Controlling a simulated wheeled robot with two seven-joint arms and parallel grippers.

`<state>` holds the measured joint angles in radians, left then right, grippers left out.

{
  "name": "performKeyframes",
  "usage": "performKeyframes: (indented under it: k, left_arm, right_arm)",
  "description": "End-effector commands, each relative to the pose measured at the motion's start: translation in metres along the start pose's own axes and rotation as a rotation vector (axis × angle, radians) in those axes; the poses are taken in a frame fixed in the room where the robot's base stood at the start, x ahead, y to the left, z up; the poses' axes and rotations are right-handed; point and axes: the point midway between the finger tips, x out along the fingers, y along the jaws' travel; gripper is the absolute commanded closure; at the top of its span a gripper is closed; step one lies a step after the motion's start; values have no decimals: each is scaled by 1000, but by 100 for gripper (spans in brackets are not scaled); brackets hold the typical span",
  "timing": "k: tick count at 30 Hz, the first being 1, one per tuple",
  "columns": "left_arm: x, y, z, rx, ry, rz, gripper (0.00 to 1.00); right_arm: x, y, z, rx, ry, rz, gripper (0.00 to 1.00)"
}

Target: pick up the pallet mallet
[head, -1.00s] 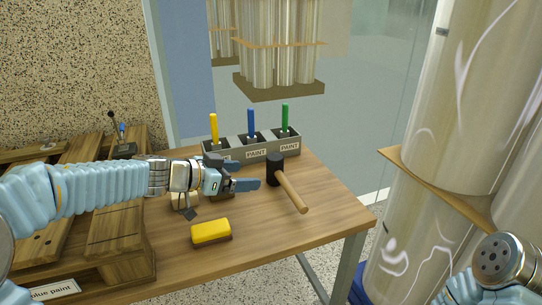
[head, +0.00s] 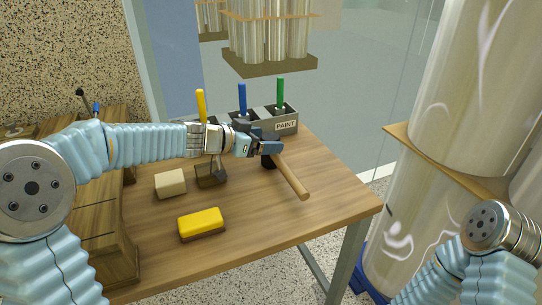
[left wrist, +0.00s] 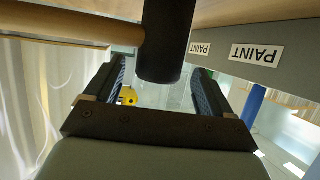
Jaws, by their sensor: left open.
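The mallet has a black head (head: 268,162) and a light wooden handle (head: 291,178). It is on the table, with the handle pointing to the front right. My left gripper (head: 270,146) is open at the mallet head and partly covers it in the head view. In the left wrist view the black head (left wrist: 165,42) appears between the two open fingers (left wrist: 155,88), with the handle (left wrist: 70,24) running off to the left. I cannot tell whether the fingers touch it. My right gripper is not in view; only part of my right arm shows.
A grey paint holder (head: 286,128) with yellow, blue and green handles stands close behind the mallet. A yellow sponge-like block (head: 200,222), a beige block (head: 170,184) and a darker block (head: 211,173) lie to the left. The table (head: 262,215) is clear at front right.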

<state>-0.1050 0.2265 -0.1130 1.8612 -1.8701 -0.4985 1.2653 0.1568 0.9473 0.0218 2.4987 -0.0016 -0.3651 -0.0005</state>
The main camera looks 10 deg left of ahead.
Motion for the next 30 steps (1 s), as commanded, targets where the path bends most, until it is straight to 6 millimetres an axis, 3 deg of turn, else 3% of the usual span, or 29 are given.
performKeyframes:
  k: [6, 14, 28, 30]
  left_arm:
    - [34, 1, 2, 1, -1, 1, 17]
    - [37, 1, 0, 1, -1, 0, 17]
    - [37, 1, 0, 1, -1, 0, 86]
    - [37, 1, -1, 1, 1, 0, 87]
  right_arm:
    - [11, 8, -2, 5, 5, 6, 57]
    - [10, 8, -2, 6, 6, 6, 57]
    - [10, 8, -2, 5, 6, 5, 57]
    - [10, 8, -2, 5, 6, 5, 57]
